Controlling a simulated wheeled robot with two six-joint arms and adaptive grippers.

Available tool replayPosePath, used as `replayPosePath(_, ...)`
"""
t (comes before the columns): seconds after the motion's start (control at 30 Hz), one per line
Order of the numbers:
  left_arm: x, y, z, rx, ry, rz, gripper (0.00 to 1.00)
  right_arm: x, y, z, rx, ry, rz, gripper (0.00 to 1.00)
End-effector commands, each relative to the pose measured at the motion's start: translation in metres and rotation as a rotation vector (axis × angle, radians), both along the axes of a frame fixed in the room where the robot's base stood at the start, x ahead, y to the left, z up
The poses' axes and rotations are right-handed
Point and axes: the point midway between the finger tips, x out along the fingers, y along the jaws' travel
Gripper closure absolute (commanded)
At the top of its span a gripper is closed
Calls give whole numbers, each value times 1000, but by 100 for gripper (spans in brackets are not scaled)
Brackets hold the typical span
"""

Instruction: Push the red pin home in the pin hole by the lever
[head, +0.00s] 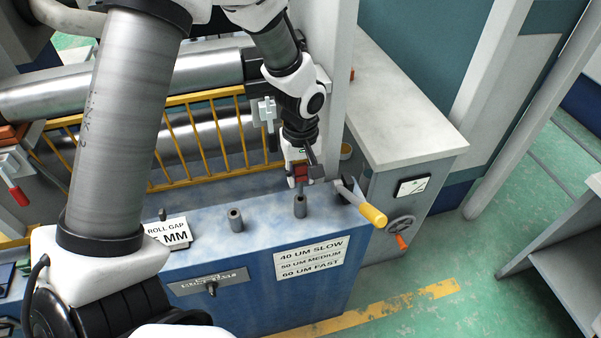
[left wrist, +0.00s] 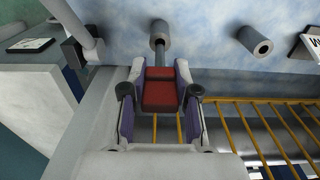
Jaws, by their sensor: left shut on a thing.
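The red pin (head: 301,171) is upright between the fingers of my left gripper (head: 302,176), above the blue machine top. In the left wrist view, my left gripper (left wrist: 160,97) is shut on the pin's red block (left wrist: 160,92). The pin's grey shaft (left wrist: 161,56) runs to the mouth of a grey socket, the pin hole (left wrist: 158,29). The pin hole by the lever also shows in the head view (head: 300,208). Part of the shaft shows between block and socket; how deep its tip sits is unclear. The lever (head: 370,213) has a yellow handle and stands right of the pin hole. My right gripper is out of view.
A second grey socket (head: 235,220) stands left of the pin hole. A roll gap sign (head: 168,233) is farther left. A yellow rail (head: 200,140) and metal rollers lie behind. A grey cabinet (head: 405,115) and an orange-handled handwheel (head: 401,232) are to the right.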

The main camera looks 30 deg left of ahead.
Motion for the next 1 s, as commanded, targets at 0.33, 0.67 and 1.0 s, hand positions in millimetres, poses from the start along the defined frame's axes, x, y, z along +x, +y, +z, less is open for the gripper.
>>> replayPosePath(0.33,0,0,0,0,0,0,98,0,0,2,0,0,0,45)
replayPosePath(0.67,0,0,-8,0,0,0,98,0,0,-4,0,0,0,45)
replayPosePath(1.0,0,0,-16,0,0,0,98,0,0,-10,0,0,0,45)
